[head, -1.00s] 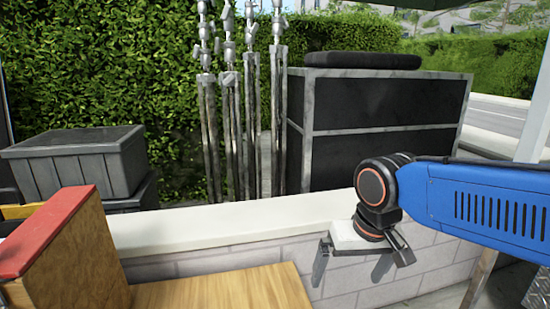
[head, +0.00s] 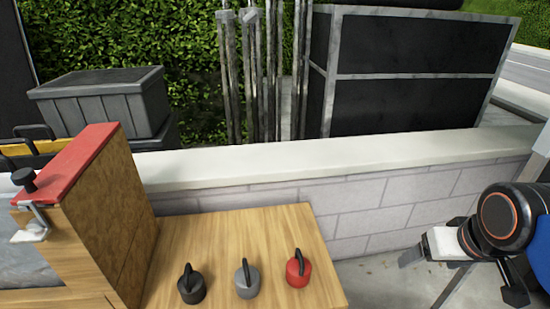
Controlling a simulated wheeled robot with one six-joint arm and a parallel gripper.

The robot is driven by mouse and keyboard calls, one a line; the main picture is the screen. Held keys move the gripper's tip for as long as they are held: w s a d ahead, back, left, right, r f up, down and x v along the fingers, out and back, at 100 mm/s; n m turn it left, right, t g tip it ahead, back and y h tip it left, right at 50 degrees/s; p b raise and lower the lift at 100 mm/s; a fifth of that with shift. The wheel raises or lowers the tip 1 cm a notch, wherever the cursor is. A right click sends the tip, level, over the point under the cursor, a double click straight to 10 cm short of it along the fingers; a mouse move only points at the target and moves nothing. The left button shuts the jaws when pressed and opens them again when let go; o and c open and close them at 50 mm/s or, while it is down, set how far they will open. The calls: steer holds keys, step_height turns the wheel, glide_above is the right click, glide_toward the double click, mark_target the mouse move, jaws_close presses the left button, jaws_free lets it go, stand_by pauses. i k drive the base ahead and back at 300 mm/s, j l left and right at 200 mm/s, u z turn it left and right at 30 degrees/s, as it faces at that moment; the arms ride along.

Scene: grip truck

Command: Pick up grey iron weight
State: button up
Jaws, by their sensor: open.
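The grey iron weight (head: 247,281) stands on a wooden tabletop (head: 215,238) in the head view. It is a short round weight with a handle on top. It stands between a black weight (head: 192,288) on its left and a red weight (head: 298,271) on its right, apart from both. My gripper (head: 467,292) is at the right side of the picture, well to the right of the weights and off the table. Its fingers are spread and nothing shows between them.
A wooden box with a red top (head: 70,165) borders the table on the left. A low white-topped wall (head: 350,153) runs behind the table. Grey bins (head: 103,103), metal stands and a black case (head: 415,75) are beyond it. The space between gripper and table is clear.

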mark_target(246, 280)
steer(key=l+u, duration=0.25)
steer(key=u, duration=0.15)
steer(key=k+l+u, duration=0.1)
steer(key=k+l, duration=0.2)
steer(key=k, duration=0.15)
steer(key=k+l+u, duration=0.1)
steer(key=k, duration=0.4)
steer(key=l, duration=0.1)
